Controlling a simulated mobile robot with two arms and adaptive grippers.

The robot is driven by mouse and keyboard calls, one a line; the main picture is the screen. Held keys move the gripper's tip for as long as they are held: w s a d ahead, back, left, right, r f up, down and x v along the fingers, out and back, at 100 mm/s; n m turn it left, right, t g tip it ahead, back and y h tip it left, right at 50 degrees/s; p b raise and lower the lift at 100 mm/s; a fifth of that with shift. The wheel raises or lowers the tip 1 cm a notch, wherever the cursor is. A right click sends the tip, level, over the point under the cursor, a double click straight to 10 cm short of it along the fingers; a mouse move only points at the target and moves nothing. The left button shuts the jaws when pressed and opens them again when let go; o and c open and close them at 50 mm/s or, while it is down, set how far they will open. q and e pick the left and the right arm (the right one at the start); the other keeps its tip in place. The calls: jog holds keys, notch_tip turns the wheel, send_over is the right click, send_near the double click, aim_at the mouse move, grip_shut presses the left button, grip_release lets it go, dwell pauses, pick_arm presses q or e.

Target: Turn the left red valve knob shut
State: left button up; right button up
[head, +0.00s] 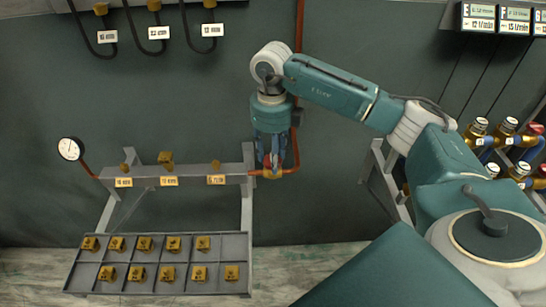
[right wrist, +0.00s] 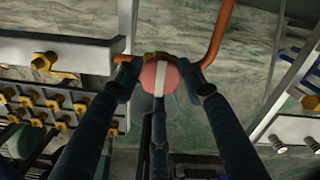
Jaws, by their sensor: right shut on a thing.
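The red valve knob (right wrist: 158,76) is round with a white stripe across its top. It sits on a brass valve on the copper pipe. In the head view the brass valve (head: 271,173) shows at the right end of the grey rail, and the knob is mostly hidden by my fingers. My right gripper (head: 272,160) points straight down over it. In the right wrist view its fingers (right wrist: 158,72) close around the knob from both sides, and the white stripe runs roughly up and down the picture. My left gripper is not in view.
A grey tray (head: 155,283) with several brass fittings stands below the rail (head: 195,180). A round gauge (head: 70,149) is at the rail's left end. The copper pipe (head: 297,150) rises beside my gripper. Several brass valves with blue pipes (head: 490,140) stand at the right.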

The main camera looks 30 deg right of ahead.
jog(key=shift+w+r+m, duration=0.25)
jog(key=shift+m, duration=0.15)
jog(key=o, duration=0.9)
jog(key=shift+o, duration=1.3)
jog(key=shift+f, duration=0.15)
jog(key=shift+r, duration=0.2)
notch_tip(320, 180, up, 12)
jog(key=shift+f, duration=0.2)
jog(key=shift+f, duration=0.1)
